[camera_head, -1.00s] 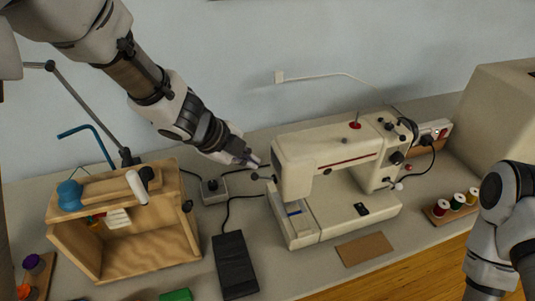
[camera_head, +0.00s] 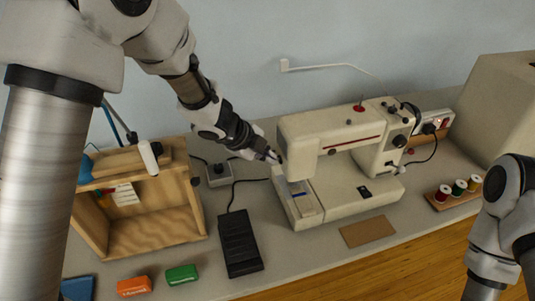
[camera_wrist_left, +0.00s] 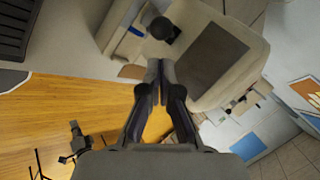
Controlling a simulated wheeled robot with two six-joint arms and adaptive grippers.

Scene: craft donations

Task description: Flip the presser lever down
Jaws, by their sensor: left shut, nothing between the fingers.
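The cream sewing machine (camera_head: 330,134) stands on the bench, its head end facing left. My left gripper (camera_head: 273,157) is shut and empty at the left end of that head. In the left wrist view, the shut fingertips (camera_wrist_left: 160,64) point at the machine. A black round knob (camera_wrist_left: 161,28), which looks like the end of the presser lever, lies just beyond them with a small gap. In the head view my gripper hides most of the lever, so its angle cannot be told. My right arm is at the right edge; its gripper is out of view.
A black foot pedal (camera_head: 239,244) and an open wooden box (camera_head: 150,228) lie left of the machine. A brown card (camera_head: 367,232) lies in front. A spool rack (camera_head: 452,199) stands right. A small switch box (camera_head: 219,176) with cables is behind the pedal.

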